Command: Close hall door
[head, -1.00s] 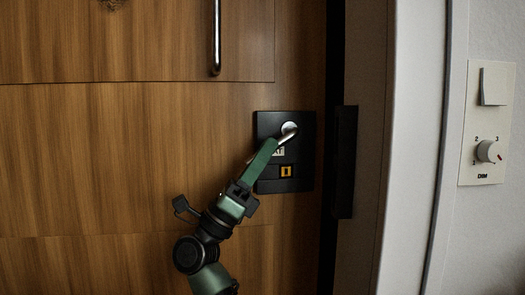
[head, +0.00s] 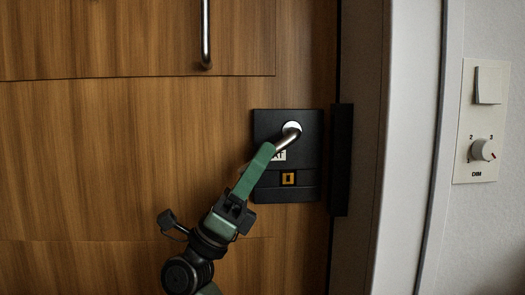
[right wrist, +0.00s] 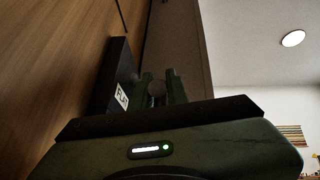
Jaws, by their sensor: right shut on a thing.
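The hall door (head: 130,150) is a wood-grained panel filling the left of the head view. Its right edge lies close to the frame, with a thin dark line between them; I cannot tell if it is latched. My left gripper is not in view.
A vertical silver pull bar (head: 205,35) is on the door above my right arm. A black strike piece (head: 341,160) sits by the pale door frame (head: 405,150). A dimmer switch plate (head: 479,120) is on the wall at the right.

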